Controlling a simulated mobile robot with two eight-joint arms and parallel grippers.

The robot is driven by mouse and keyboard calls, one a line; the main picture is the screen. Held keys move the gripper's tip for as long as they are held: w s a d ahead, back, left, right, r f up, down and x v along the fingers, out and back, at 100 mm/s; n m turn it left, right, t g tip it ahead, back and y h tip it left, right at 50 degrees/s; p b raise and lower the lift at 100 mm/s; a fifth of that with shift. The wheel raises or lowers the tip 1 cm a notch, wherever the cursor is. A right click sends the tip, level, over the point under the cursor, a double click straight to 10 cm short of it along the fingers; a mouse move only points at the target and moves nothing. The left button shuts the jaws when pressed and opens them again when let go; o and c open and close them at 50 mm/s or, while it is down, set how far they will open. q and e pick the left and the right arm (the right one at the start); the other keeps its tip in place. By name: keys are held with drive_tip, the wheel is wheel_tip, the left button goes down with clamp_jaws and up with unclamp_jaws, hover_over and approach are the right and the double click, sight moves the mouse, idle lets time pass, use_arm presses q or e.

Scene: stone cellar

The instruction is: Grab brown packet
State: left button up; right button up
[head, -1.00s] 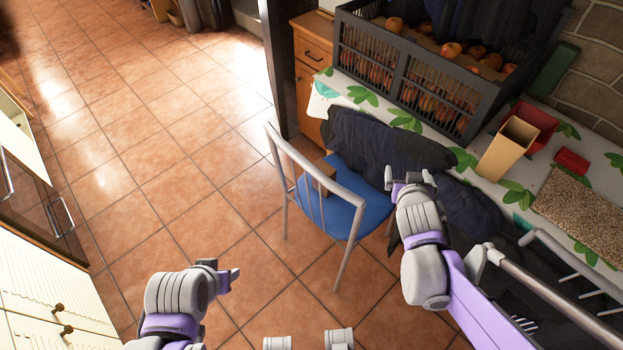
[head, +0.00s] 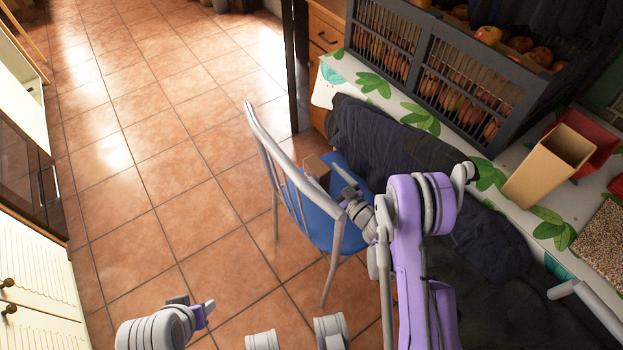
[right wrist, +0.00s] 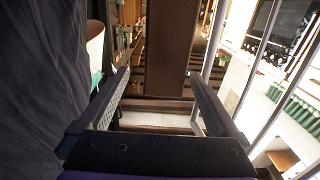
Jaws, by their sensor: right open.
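The brown packet (head: 317,169) stands on the blue seat of a chair (head: 325,225), close behind the white backrest bars. My right gripper (head: 345,187) is over the seat, just to the right of the packet, with its fingers pointing towards it. In the right wrist view, the open fingers (right wrist: 160,98) have a brown upright face of what looks like the packet (right wrist: 172,45) ahead of and between them. The fingers appear apart from it. My left gripper (head: 195,306) is low at the left over the floor, away from the packet; its jaw opening is unclear.
Chair bars stand close left of my right gripper. Dark cloth (head: 400,150) hangs over the edge of a leaf-patterned table (head: 375,85) at the right. A grey crate of fruit (head: 435,75) and a tan box (head: 548,165) stand on it. The tiled floor (head: 160,160) at left is clear.

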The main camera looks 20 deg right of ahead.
sight(311, 163)
drive_tip(key=shift+w+a+f, duration=0.2)
drive_tip(key=shift+w+a, duration=0.2)
drive_tip(key=shift+w, duration=0.1)
drive_tip(key=x, duration=0.6)
drive_tip(key=shift+w+a, duration=0.1)
clamp_jaws()
